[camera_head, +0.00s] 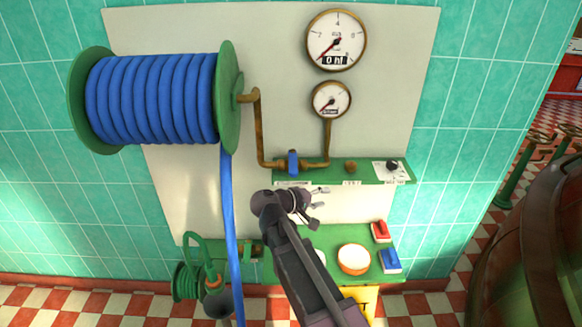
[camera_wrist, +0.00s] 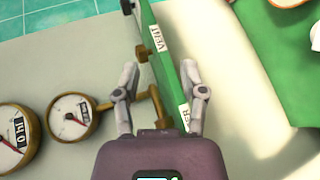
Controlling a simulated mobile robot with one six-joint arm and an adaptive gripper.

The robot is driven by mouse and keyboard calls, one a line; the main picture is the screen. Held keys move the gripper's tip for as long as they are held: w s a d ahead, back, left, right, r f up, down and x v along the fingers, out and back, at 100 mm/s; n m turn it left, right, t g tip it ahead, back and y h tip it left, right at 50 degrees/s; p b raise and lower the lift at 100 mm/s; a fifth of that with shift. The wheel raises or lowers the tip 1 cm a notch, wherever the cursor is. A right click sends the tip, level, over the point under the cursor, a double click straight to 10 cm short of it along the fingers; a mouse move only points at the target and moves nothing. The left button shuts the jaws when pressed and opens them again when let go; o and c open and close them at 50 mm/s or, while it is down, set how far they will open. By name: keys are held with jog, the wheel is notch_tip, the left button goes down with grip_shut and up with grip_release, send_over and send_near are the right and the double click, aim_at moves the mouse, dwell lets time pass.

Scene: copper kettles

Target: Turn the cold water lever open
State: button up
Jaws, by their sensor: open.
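The blue lever (camera_head: 293,162) sits on the brass pipe (camera_head: 262,135) at the left end of the green shelf panel (camera_head: 325,170). It looks upright, with its handle across the pipe. My gripper (camera_head: 318,207) is open and empty, below the panel and slightly right of the lever, apart from it in the picture. In the wrist view my gripper (camera_wrist: 159,72) has its two fingers spread on either side of the green panel edge (camera_wrist: 165,65). The blue lever does not show there; my gripper body may hide it. Labels on the panel are partly readable, one as VENT.
Two gauges, a large one (camera_head: 337,40) and a small one (camera_head: 331,99), hang above the panel. A brass knob (camera_head: 350,167) and a black knob (camera_head: 392,166) sit to the right. A blue hose reel (camera_head: 160,98) is left.

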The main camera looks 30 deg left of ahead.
jog(key=w+d+f+m+g+p, duration=0.1)
jog(key=d+f+m+g, duration=0.1)
jog(key=d, duration=0.7)
jog(key=w+d+f+m+g+p, duration=0.1)
jog(key=d+g, duration=0.3)
jog(key=d, duration=0.6)
jog(key=shift+w+f+m, duration=0.55)
jog(key=shift+f+m, duration=0.05)
jog(key=shift+f, duration=0.15)
jog(key=s+d+f+m+g+y+p, duration=0.1)
jog(key=s+d+m+g+y+p, duration=0.1)
jog(key=d, duration=0.9)
jog(key=s+d+m+g+y+p, duration=0.2)
jog(key=s+d+m+g+y, duration=0.2)
jog(key=d, duration=0.8)
jog(key=s+m+y, duration=0.1)
jog(key=s, duration=0.1)
jog(key=shift+s+f, duration=0.3)
jog(key=shift+f, duration=0.1)
jog(key=shift+c, duration=0.2)
